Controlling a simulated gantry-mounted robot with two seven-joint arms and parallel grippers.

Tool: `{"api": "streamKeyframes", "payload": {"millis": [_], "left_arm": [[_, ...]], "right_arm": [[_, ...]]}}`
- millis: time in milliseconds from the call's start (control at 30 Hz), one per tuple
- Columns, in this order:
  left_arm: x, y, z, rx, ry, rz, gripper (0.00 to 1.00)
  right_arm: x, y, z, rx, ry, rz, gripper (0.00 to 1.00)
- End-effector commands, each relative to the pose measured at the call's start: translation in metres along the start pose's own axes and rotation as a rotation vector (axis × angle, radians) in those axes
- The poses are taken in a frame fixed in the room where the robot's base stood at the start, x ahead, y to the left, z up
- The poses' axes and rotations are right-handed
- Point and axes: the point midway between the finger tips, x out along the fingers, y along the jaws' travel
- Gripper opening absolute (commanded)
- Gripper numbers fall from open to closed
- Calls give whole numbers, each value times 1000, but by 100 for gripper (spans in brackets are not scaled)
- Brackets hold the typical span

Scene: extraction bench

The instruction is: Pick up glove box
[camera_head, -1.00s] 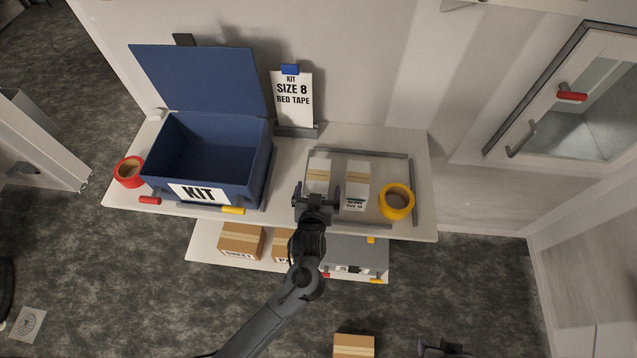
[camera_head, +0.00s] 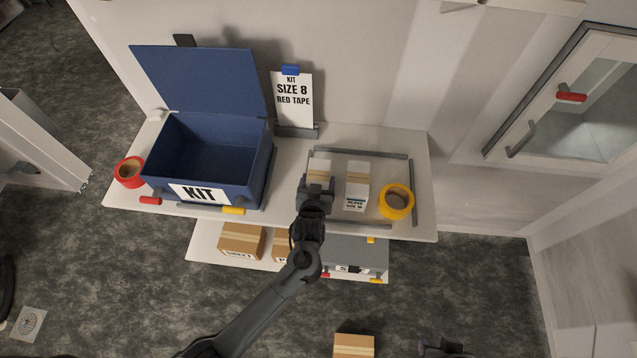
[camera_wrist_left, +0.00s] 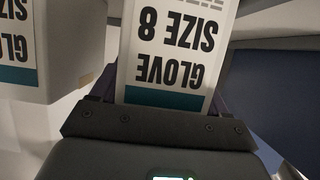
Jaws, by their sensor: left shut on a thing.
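A glove box (camera_head: 319,170), white with a tan band, stands on the bench inside a low grey frame. In the left wrist view its label (camera_wrist_left: 178,50) reads GLOVE SIZE 8, upside down, above a teal stripe. My left gripper (camera_head: 317,190) is shut on this box, with the jaws at its sides; the gripper hides its near part. A second glove box (camera_head: 357,184) stands just to the right, its label seeming to read size 10. It also shows in the left wrist view (camera_wrist_left: 45,45). My right gripper cannot be clearly made out.
An open blue KIT box (camera_head: 213,193) stands at left, with red tape (camera_head: 130,172) beside it. Yellow tape (camera_head: 396,202) lies right of the glove boxes. A card (camera_head: 292,98) reads KIT SIZE 8 RED TAPE. Cartons (camera_head: 241,241) sit on the lower shelf.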

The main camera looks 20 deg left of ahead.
Motion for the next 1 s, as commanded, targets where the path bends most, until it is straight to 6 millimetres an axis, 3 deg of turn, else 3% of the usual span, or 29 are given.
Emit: {"api": "streamKeyframes", "payload": {"millis": [67,433,1000], "left_arm": [[0,0,0,-1,0,0,33],[-3,1,-9,-2,3,0,32],[-36,0,-86,-2,4,1,32]], "right_arm": [[0,0,0,2,0,-2,43],[0,-2,0,6,1,-5,43],[-2,1,-1,-4,0,2,43]]}}
